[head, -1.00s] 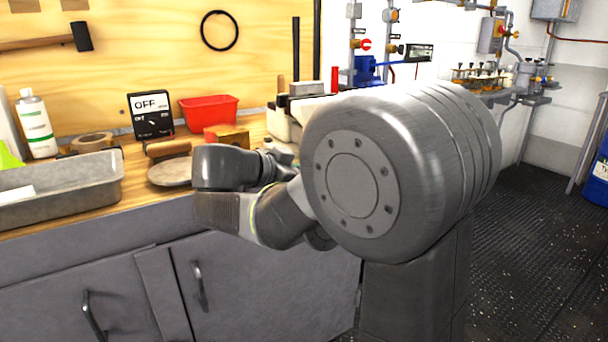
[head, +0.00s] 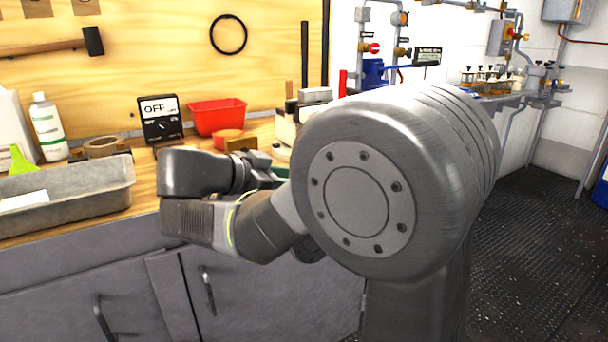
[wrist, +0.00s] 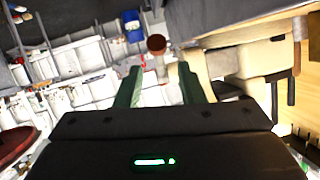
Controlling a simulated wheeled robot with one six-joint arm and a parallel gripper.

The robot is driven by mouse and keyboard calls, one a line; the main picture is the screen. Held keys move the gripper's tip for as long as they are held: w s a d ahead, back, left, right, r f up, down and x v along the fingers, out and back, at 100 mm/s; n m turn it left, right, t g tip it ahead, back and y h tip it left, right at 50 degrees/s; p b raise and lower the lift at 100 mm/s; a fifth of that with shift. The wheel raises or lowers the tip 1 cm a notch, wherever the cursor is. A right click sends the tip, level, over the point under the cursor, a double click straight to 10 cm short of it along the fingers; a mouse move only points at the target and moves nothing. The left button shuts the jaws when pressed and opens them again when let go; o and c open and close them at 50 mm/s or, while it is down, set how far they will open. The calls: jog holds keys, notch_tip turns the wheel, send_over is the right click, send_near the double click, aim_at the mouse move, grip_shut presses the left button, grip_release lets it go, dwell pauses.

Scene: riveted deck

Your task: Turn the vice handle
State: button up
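The vice is a cream and grey body (head: 285,128) at the right end of the bench in the head view, largely hidden behind my arm. In the wrist view a cream block (wrist: 250,58), apparently the vice, fills the upper right. A round reddish-brown knob (wrist: 156,43), apparently the end of the vice handle, shows just beyond my fingertips. My gripper (wrist: 160,72) is open, its two green fingers apart with the knob roughly in line with the gap. I cannot tell whether they touch it. In the head view the gripper is mostly hidden by my arm.
A metal tray (head: 105,199), a green-labelled bottle (head: 47,127), a black OFF meter (head: 161,118) and a red bin (head: 217,116) stand on the wooden bench. Cabinet doors (head: 265,300) are below. The dark deck floor (head: 535,240) to the right is open.

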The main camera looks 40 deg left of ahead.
jog(key=p+v, duration=0.1)
jog(key=v, duration=0.5)
jog(key=shift+s, duration=0.25)
jog(key=shift+c, duration=0.2)
